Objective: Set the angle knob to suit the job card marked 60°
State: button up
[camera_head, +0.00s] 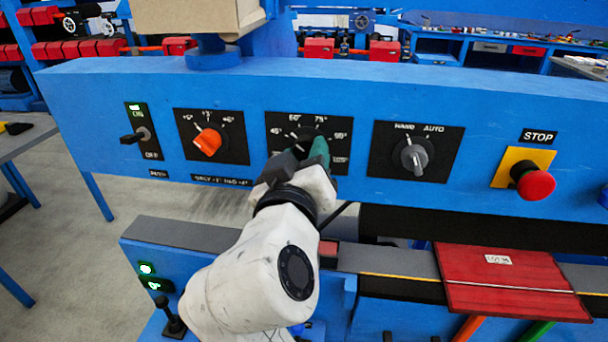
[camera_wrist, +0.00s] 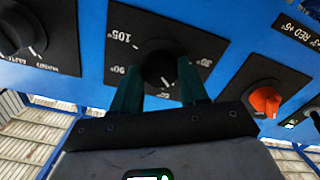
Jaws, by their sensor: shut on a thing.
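The angle knob is black and sits on a black plate (camera_head: 338,124) with degree marks, among them 60° and 75°, in the middle of the blue panel. My gripper (camera_head: 308,150) covers most of the knob in the head view. In the wrist view the knob (camera_wrist: 158,62) is between the green fingers of my gripper (camera_wrist: 160,84), which are shut on it. The plate's marks appear upside down there, with 105° and 90° on the left. Where the knob points is hard to tell. A small white card (camera_head: 498,259) lies on a red board; its print is too small to read surely.
On the panel, an orange knob (camera_head: 207,141) is left of the angle knob, and a HAND/AUTO selector (camera_head: 414,155) and red STOP button (camera_head: 534,183) are right. A black ON/OFF switch (camera_head: 136,136) is far left. The red board (camera_head: 515,290) lies below, at right.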

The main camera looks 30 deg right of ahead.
jog(key=m+b, duration=0.1)
jog(key=m, duration=0.1)
jog(key=m+b, duration=0.1)
jog(key=b, duration=0.1)
jog(key=shift+f+m+b, duration=0.3)
jog(key=shift+m, duration=0.1)
jog(key=shift+r+m+b, duration=0.1)
jog(key=shift+m+b, duration=0.45)
jog(key=shift+m, duration=0.15)
jog(key=shift+r, duration=0.1)
jog(key=o, duration=1)
jog(key=shift+o, duration=0.2)
jog(key=v, duration=1.1)
jog(key=shift+w+d, duration=0.1)
